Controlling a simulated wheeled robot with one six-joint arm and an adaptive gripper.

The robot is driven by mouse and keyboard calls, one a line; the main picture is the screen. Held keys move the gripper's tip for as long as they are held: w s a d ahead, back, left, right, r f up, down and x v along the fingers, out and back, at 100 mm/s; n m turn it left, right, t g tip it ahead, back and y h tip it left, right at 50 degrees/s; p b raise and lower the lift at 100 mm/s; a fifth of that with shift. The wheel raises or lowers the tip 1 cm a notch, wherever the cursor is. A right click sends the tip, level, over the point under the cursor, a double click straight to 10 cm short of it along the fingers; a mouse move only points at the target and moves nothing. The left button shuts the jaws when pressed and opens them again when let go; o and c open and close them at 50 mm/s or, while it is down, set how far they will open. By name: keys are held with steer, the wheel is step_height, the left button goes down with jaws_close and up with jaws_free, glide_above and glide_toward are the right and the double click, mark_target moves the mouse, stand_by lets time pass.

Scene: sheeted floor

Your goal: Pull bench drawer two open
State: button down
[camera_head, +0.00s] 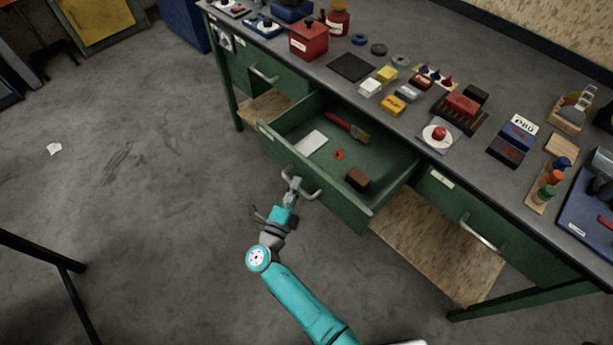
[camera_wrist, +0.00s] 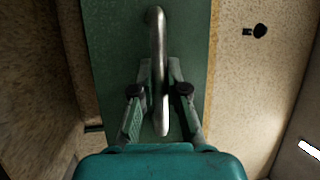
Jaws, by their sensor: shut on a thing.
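The middle green drawer (camera_head: 333,193) of the bench is pulled well out, and its inside shows. In it lie a white card-like piece, a brush with a red handle, a small orange ring and a brown block. Its metal bar handle (camera_head: 311,194) is on the front face. My gripper (camera_head: 291,185) is at that handle, with its fingers on either side of the bar. In the wrist view the bar handle (camera_wrist: 159,70) runs between the two fingers (camera_wrist: 160,95), which are closed on it, against the green drawer front (camera_wrist: 115,50).
The drawers at the left (camera_head: 262,75) and right (camera_head: 480,232) are shut. The bench top (camera_head: 330,45) carries many small items. Grey floor (camera_head: 150,190) is clear in front of the drawer. A dark metal frame (camera_head: 45,255) stands at the lower left.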

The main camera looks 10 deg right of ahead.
steer(key=shift+s+a, duration=0.35)
steer(key=shift+a, duration=0.1)
steer(key=c, duration=1.2)
jaws_free()
steer(key=v, duration=1.2)
